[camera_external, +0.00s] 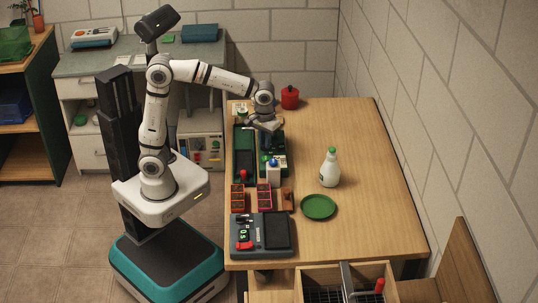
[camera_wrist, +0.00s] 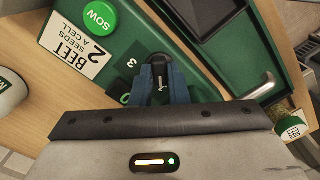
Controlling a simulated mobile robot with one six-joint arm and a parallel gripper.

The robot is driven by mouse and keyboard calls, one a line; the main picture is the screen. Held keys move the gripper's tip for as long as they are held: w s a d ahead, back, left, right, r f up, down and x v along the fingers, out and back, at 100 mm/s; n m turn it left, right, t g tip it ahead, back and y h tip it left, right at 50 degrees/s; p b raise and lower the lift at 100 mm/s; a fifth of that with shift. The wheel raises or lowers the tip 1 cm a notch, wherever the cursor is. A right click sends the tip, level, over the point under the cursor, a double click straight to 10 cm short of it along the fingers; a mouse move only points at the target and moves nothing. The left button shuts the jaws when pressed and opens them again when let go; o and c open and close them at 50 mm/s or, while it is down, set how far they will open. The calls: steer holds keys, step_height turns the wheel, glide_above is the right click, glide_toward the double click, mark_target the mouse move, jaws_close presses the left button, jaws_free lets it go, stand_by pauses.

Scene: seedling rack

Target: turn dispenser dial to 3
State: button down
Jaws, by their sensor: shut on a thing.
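The green dispenser (camera_wrist: 125,38) fills the upper middle of the wrist view. It carries a green SOW button (camera_wrist: 99,18) and a white label (camera_wrist: 82,45) reading BEET, 2 seeds a cell. My gripper (camera_wrist: 163,82) has its blue fingers closed around the black dial (camera_wrist: 159,62). A numeral 3 (camera_wrist: 132,63) is printed just left of the dial. Another mark lower left is partly hidden by the finger. A pale line shows on the dial, but I cannot tell which number it points to. In the external view, my gripper (camera_external: 268,126) is low over the green equipment and hides the dial.
A white bottle (camera_external: 330,167) and a green saucer (camera_external: 318,206) stand right of the equipment. A red pot (camera_external: 290,97) stands at the back. Orange-red packs (camera_external: 238,197) and a grey scale-like device (camera_external: 262,233) are nearer the front. The table's right side is clear.

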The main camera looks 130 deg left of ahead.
steer(key=shift+m+p, duration=0.35)
steer(key=shift+m, duration=0.05)
steer(key=shift+r+m+p, duration=0.1)
steer(key=shift+m+p, duration=0.45)
steer(key=shift+m, duration=0.35)
steer(key=shift+m+p, duration=0.7)
steer(key=shift+m, duration=0.9)
steer(key=c, duration=1.4)
jaws_free()
step_height(320, 180, up, 8)
steer(key=shift+f+p, duration=0.15)
steer(key=shift+p, duration=0.55)
